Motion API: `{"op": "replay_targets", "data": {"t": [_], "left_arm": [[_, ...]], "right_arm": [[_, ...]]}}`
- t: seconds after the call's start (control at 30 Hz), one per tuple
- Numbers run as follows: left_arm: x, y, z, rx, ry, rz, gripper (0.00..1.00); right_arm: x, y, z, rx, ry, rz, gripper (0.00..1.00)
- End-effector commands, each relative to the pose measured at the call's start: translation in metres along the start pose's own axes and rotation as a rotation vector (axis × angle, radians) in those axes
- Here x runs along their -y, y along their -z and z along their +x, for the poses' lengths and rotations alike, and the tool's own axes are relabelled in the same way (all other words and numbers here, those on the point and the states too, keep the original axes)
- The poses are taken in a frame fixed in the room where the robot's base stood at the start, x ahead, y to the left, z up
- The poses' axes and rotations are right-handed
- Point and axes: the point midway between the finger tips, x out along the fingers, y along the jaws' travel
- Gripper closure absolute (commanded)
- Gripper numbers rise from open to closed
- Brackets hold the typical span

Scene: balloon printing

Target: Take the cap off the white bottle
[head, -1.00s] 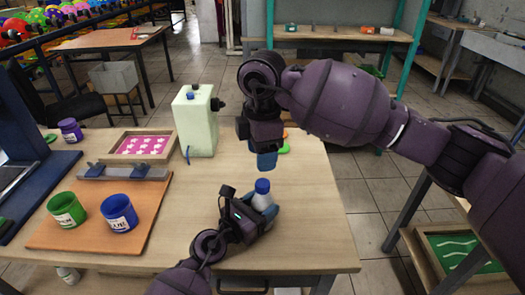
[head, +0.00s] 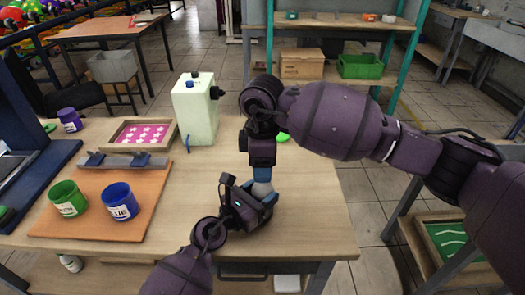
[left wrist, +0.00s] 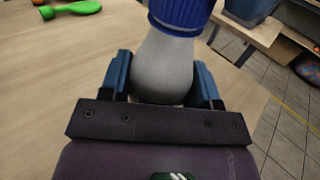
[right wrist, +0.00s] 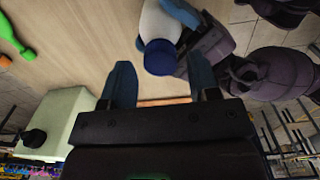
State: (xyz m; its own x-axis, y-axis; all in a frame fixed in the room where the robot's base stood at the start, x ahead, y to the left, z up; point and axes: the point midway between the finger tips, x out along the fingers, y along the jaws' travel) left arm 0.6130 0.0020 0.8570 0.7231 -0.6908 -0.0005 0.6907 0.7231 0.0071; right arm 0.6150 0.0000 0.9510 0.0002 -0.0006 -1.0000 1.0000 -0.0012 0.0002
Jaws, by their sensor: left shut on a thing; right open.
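The white bottle (left wrist: 165,65) stands between the fingers of my left gripper (left wrist: 162,76), which is shut on its body. Its ribbed blue cap (left wrist: 182,14) is on top. In the head view, part of the white bottle (head: 262,188) shows beside my left gripper (head: 252,203). My right gripper (head: 262,172) is directly above the bottle and hides the cap there. In the right wrist view, the cap (right wrist: 160,57) appears between the open fingertips of my right gripper (right wrist: 159,68). I cannot tell whether they touch it.
A pale square-sided container (head: 196,110) stands behind on the wooden table (head: 310,215). A green (head: 68,199) and a blue paint jar (head: 120,201) stand on a brown board at left. A green object (left wrist: 72,9) lies beyond the bottle. The table's right side is clear.

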Motion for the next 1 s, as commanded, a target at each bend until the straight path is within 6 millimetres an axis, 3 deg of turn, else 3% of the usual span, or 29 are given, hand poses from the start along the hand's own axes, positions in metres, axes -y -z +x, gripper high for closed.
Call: {"op": "replay_targets", "data": {"t": [0.13,0.47,0.8,1.0], "left_arm": [[-0.0002,0.0005,-0.0001,-0.001,0.0,0.001,1.0],[-0.0002,0.0005,-0.0002,-0.001,0.0,0.001,1.0],[-0.0002,0.0006,-0.0002,-0.001,0.0,0.001,1.0],[-0.0001,0.0006,-0.0002,-0.001,0.0,0.001,1.0]], "right_arm": [[0.0003,-0.0001,0.0104,0.0,0.002,0.0,0.45],[0.0002,-0.0001,0.0128,0.0,0.001,-0.001,0.45],[0.0001,-0.0001,0.0125,0.0,0.0,-0.001,0.94],[-0.0001,-0.0002,0.0122,0.0,-0.001,-0.037,0.95]]}}
